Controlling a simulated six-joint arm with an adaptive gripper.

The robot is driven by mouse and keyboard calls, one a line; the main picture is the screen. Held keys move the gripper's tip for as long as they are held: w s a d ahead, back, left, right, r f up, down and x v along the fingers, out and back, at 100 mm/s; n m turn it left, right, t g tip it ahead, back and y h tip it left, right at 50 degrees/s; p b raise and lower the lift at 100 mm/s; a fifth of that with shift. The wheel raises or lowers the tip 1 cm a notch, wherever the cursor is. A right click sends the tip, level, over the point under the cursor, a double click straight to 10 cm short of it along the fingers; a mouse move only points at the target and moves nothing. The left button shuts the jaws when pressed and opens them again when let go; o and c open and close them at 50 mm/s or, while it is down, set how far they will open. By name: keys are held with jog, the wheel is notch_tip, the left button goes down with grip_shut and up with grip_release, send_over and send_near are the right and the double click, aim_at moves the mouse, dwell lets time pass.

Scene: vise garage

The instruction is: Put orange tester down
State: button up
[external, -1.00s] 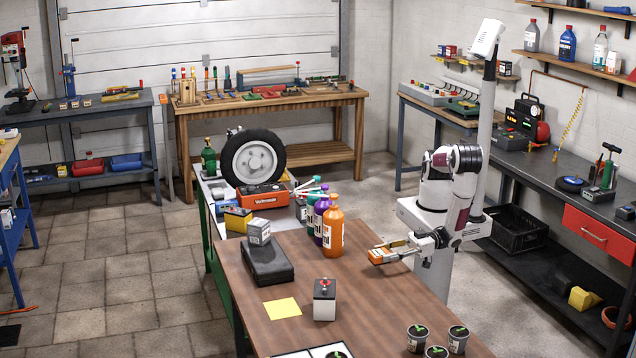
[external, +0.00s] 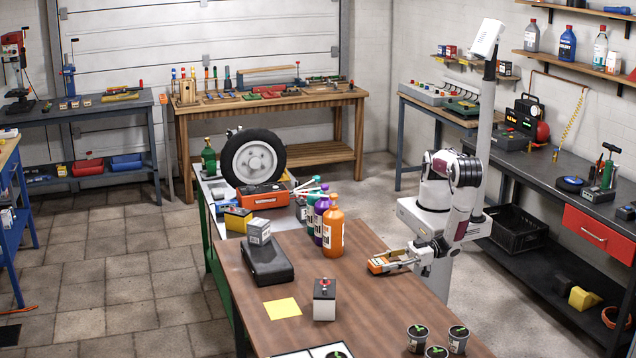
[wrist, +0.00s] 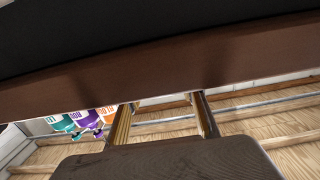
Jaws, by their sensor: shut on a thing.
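The orange tester (external: 377,266) is at the right side of the brown wooden table (external: 350,290), low over its surface. I cannot tell whether it touches the tabletop. My gripper (external: 388,263) reaches in from the right and is shut on the tester. In the wrist view, the two fingers of my gripper (wrist: 163,115) point away from the camera, with a dark rounded slab in front of them that may be the tester's back.
Orange (external: 332,232), purple (external: 320,220) and teal bottles stand left of my gripper. A dark case (external: 268,262), a yellow sheet (external: 282,308) and a grey block with a red top (external: 324,302) lie farther left. Potted seedlings (external: 418,340) stand in front. The table between is clear.

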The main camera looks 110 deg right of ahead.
jog(key=shift+f, duration=0.15)
jog(key=o, duration=1.1)
jog(key=shift+o, duration=0.2)
jog(key=shift+s+a+r, duration=0.1)
jog(key=shift+s+r, duration=0.1)
jog(key=shift+s, duration=1.75)
jog(key=shift+s+a+r, duration=0.1)
jog(key=shift+s+r, duration=0.05)
jog(key=shift+s, duration=1.8)
jog(key=shift+o, duration=1.4)
